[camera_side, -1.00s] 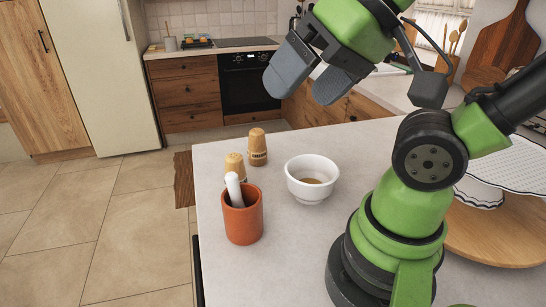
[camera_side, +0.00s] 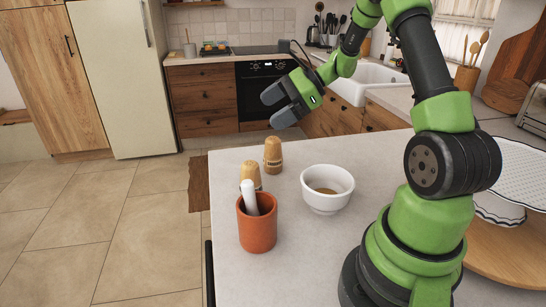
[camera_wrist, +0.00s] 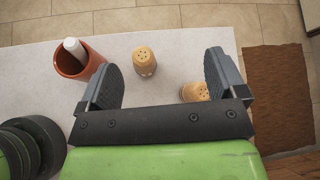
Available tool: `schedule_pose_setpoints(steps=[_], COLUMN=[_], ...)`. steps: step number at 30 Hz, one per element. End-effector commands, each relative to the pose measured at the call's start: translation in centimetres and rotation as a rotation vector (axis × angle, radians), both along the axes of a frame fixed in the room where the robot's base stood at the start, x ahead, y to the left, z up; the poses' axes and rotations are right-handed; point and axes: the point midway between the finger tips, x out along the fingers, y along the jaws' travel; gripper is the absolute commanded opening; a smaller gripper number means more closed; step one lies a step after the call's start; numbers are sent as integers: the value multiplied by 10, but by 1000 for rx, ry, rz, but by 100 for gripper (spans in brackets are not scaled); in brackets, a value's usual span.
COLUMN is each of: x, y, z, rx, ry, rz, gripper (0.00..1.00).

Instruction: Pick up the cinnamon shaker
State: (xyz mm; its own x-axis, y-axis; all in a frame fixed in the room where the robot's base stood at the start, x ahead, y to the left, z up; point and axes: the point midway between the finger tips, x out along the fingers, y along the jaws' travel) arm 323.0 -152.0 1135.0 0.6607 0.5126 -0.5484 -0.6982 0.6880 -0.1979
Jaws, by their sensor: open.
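Two similar tan shakers with dotted tops stand upright on the counter. I cannot read their labels, so I cannot tell which is cinnamon. The nearer shaker (camera_side: 250,174) is just behind a terracotta cup; the farther shaker (camera_side: 273,155) stands behind it to the right. In the wrist view, one shaker (camera_wrist: 145,62) shows in the gap between my fingers, and the other shaker (camera_wrist: 195,91) is partly hidden by my gripper's base. My gripper (camera_side: 277,107) is open and empty, above and beyond the shakers; it also shows in the wrist view (camera_wrist: 160,60).
The terracotta cup (camera_side: 257,232) holds a white pestle (camera_side: 249,198) and stands close to the nearer shaker. A white bowl (camera_side: 327,199) with brown contents is to the right. A tiered stand (camera_side: 490,208) is at the far right. The counter's left edge is near the shakers.

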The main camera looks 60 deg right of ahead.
Motion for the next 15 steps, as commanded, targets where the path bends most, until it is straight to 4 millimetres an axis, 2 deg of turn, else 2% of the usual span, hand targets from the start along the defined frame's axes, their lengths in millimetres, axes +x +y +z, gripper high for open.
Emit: schedule_pose_setpoints(steps=[1, 3, 6, 9, 15], x=[-1, -2, -7, -12, -15], y=[-22, -47, -74, -90, -97], z=[-19, -38, -62, -76, -98], rx=[82, 178, 283, 345, 378], ry=[11, 9, 2, -7, -10], rz=[-99, -219, -352, -435, -477], gripper=[90, 90, 90, 90, 90])
